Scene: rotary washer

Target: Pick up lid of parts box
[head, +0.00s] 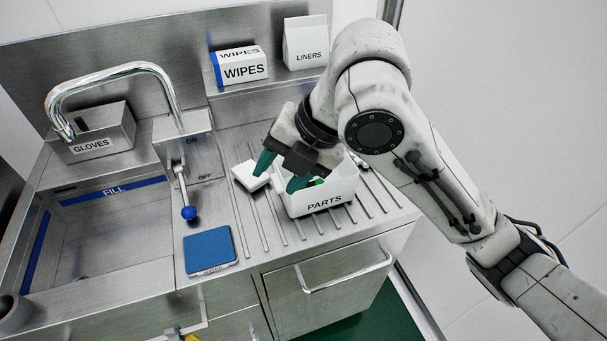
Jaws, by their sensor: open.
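The white parts box (321,200), labelled PARTS, stands on the ribbed drainboard and is open at the top. Something green shows inside it, partly hidden by my gripper. A small white flat piece (249,176), which looks like the lid, lies just left of the box, apart from its front face. My gripper (277,173) has green fingertips and is open. One finger is above the white piece and the other is by the box's left side. Whether either finger touches anything is hard to tell.
A blue sponge-like pad (210,250) lies at the front of the drainboard (265,232). A lever with a blue knob (189,212) and a sink (105,235) are at left. A WIPES box (243,69), LINERS bag (306,45) and GLOVES box (95,132) stand behind.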

